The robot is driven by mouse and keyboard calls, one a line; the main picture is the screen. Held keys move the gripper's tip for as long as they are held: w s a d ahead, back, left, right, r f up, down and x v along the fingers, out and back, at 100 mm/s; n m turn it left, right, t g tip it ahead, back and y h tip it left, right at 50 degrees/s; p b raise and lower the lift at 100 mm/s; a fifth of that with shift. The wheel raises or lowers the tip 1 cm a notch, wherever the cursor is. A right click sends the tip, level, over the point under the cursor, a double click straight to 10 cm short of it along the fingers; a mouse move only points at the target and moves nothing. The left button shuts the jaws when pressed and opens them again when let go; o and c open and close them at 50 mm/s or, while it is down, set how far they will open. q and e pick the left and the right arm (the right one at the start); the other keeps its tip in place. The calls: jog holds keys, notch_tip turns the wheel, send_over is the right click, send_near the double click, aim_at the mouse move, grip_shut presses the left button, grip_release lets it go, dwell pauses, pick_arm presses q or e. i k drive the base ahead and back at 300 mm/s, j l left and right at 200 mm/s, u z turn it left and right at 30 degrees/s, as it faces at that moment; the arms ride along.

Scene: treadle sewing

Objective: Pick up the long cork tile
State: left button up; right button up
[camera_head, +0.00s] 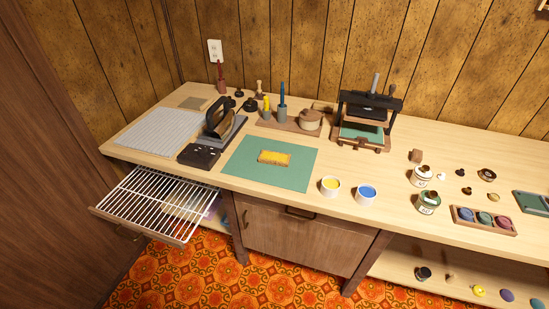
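A small oblong yellow tile (275,158) with a brownish edge lies flat on the green mat (240,178) near the middle of the counter. It is the most likely long cork tile, but its material is too small to tell. A flat tan square (194,103) lies at the back left of the counter. Neither of my grippers shows in the head view, and nothing is seen touching the yellow tile.
A dark press (366,118) stands behind. A black-handled tool (220,118) and a dark block (198,156) are left. A wire-rack drawer (125,207) sticks out below the counter (300,205).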

aim_at(269, 157)
jog(key=i+j+z, duration=0.25)
jog(key=z, duration=0.2)
jog(key=i+j+z, duration=0.2)
jog(key=j+z, duration=0.2)
jog(key=i+j+z, duration=0.15)
jog(key=j+z, duration=0.3)
jog(key=l, duration=0.1)
